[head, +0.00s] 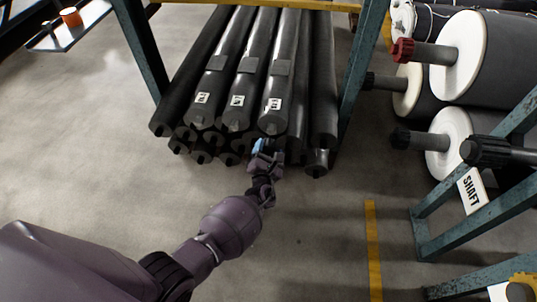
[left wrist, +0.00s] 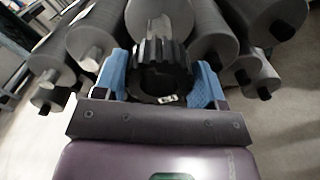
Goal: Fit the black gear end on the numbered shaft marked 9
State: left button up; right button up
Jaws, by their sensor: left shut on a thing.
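My left gripper (head: 266,147) is at the front ends of the stacked dark shafts, just below the end of the top shaft (head: 283,85) with the rightmost white label. The label numbers are too small to read surely. In the left wrist view, the blue fingers of my left gripper (left wrist: 161,82) are shut on the black gear end (left wrist: 160,54), a toothed ring. It is lined up with the pale end of a shaft (left wrist: 160,12); whether it sits around that end or just before it, I cannot tell. My right gripper is not in view.
Other shaft ends (left wrist: 91,50) crowd both sides of the gripper. Blue rack posts (head: 143,50) flank the stack. The floor (head: 320,240) in front is clear.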

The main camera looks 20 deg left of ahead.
aim_at(272, 132)
pick_arm(q)
jog(key=shift+b+x, duration=0.4)
jog(key=shift+x, duration=0.9)
jog(key=shift+w+a, duration=0.15)
jog(key=shift+w, duration=0.35)
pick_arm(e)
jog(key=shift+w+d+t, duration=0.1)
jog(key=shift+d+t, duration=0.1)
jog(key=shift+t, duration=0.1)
pick_arm(q)
jog(key=shift+r, duration=0.1)
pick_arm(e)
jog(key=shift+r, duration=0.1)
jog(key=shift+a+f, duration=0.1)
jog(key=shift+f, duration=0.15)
